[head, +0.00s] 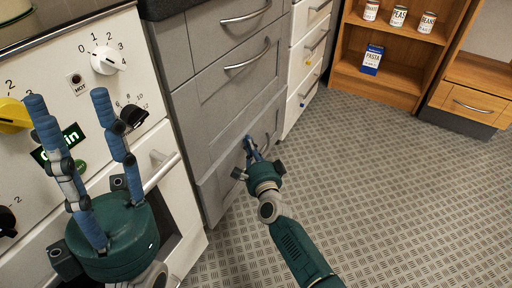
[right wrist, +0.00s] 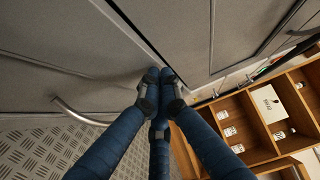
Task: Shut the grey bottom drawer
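The grey bottom drawer (head: 222,188) is the lowest front of the grey drawer unit, left of centre in the head view. It appears to stand slightly out, with a narrow dark gap along its edge in the right wrist view. Its front (right wrist: 60,85) and bar handle (right wrist: 75,115) show there. My right gripper (head: 250,145) has its fingers together and empty, with the tips (right wrist: 160,75) at the drawer's upper edge; contact is not certain. It partly hides the drawer front. My left gripper (head: 68,100) is open and empty in front of the cooker.
Grey drawers (head: 235,65) with bar handles sit above the bottom one. A white cooker (head: 150,50) with knobs stands left, close to my left gripper. White drawers (head: 300,75) stand beyond. A wooden shelf (head: 375,88) with tins and a pasta box is at the back. The patterned floor (head: 390,190) is clear.

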